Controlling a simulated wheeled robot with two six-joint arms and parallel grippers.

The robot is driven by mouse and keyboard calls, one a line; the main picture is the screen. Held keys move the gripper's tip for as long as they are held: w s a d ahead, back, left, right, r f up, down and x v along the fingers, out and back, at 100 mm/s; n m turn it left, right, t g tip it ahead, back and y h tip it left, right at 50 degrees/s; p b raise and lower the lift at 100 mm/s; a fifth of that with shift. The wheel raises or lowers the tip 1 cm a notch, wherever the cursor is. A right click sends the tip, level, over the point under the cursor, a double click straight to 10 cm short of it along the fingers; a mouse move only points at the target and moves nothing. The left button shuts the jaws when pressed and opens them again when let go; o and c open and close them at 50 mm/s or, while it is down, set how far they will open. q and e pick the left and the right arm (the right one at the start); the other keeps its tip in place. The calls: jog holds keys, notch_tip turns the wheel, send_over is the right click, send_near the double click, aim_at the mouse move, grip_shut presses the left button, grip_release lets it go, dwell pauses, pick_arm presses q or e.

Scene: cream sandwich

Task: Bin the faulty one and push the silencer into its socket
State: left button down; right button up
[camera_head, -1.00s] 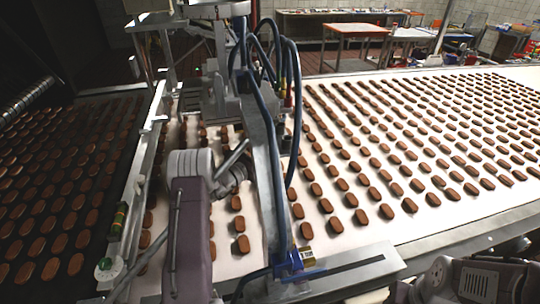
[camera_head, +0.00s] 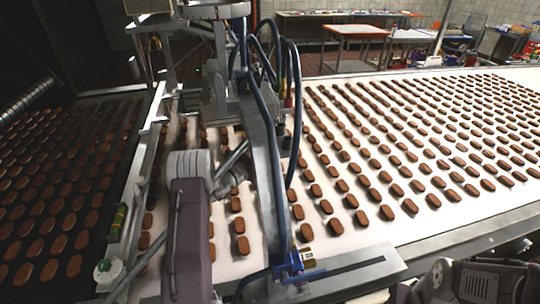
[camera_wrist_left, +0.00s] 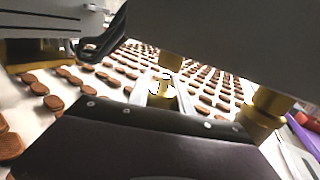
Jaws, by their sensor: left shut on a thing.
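My left arm (camera_head: 190,225) rises from the bottom of the head view. Its gripper, near the metal frame over the belt, is mostly hidden there. In the left wrist view my left gripper (camera_wrist_left: 164,92) shows two pale fingers shut on a small brass-coloured piece, which looks like the silencer (camera_wrist_left: 165,87). Other brass-coloured fittings (camera_wrist_left: 267,101) show nearer the camera, under a dark grey block. I cannot tell which part is the socket or which is faulty. My right arm (camera_head: 478,280) shows at the lower right; its gripper is out of view.
A white belt (camera_head: 410,225) with rows of brown biscuits runs to the right. A dark belt with biscuits lies left. A metal frame with blue hoses (camera_head: 293,120) crosses close to my left arm. A rail holds a green-and-orange part (camera_head: 117,222) and a white knob (camera_head: 108,270).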

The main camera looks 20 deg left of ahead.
pick_arm(q)
jog(key=shift+r+p, duration=0.7)
jog(key=shift+r, duration=0.5)
jog(key=c, duration=1.1)
grip_release()
jog(key=b+v, duration=0.2)
jog(key=v, duration=0.7)
